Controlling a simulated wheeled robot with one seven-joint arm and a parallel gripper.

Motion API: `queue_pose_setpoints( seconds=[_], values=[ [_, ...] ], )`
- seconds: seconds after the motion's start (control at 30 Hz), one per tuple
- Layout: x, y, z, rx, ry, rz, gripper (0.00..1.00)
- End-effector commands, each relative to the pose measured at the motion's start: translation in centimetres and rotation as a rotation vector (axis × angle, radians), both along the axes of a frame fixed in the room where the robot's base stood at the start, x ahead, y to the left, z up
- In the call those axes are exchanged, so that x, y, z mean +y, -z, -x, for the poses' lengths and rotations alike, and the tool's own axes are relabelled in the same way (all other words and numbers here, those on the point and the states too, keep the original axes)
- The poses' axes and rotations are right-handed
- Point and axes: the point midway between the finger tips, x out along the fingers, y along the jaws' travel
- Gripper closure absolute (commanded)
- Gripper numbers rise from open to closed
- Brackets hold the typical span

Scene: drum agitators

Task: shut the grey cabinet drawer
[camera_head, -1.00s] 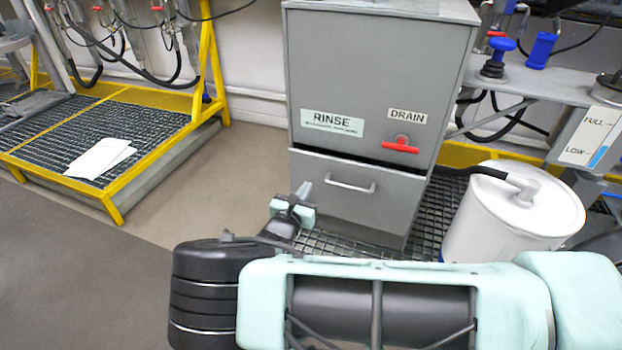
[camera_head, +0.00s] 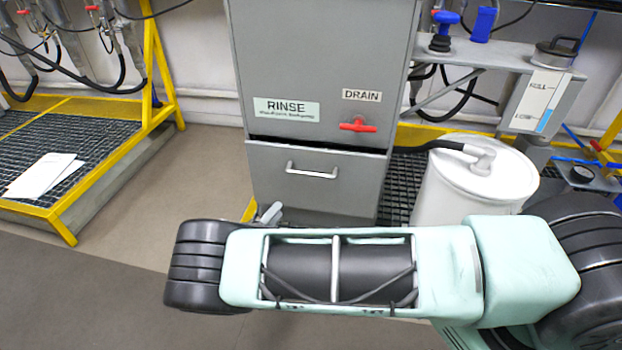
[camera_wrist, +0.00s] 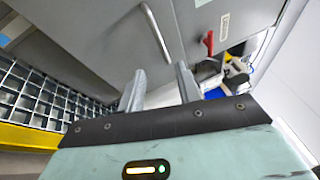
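The grey cabinet (camera_head: 320,60) stands ahead in the head view. Its drawer (camera_head: 270,180) is at the bottom, with a pale bar handle (camera_head: 311,169). A dark gap runs along the drawer's top edge, and the front appears to stand slightly out. In the wrist view the drawer front (camera_wrist: 100,30) and handle (camera_wrist: 157,32) lie beyond my fingers. My gripper (camera_wrist: 160,88) is open and empty, its two fingers apart, short of the handle. In the head view only a grey fingertip shows, below the drawer's left corner; my arm hides the rest.
A red drain handle (camera_head: 358,125) sits on the cabinet above the drawer. A white drum (camera_head: 470,190) with a black hose stands close at right. A yellow-edged grating platform (camera_head: 60,205) with papers is at left. Open floor (camera_head: 200,165) lies between platform and cabinet.

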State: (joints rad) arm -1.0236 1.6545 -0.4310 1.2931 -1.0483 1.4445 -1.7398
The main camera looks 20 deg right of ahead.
Motion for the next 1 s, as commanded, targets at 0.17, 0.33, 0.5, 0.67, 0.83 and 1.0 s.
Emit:
queue_pose_setpoints(
  seconds=[0.17,0.33,0.5,0.67,0.83,1.0],
  values=[
    [-0.2,0.5,0.4,0.093,0.057,0.068,0.66],
    [-1.5,0.1,-0.3,0.1,0.063,0.074,0.66],
    [-4.3,-0.5,-1.9,0.099,0.064,0.073,0.66],
    [-7.2,-1.0,-3.6,0.099,0.064,0.072,0.66],
    [-10.2,-1.6,-5.4,0.098,0.064,0.071,0.66],
    [-12.7,-2.1,-6.9,0.099,0.062,0.071,0.66]
  ],
)
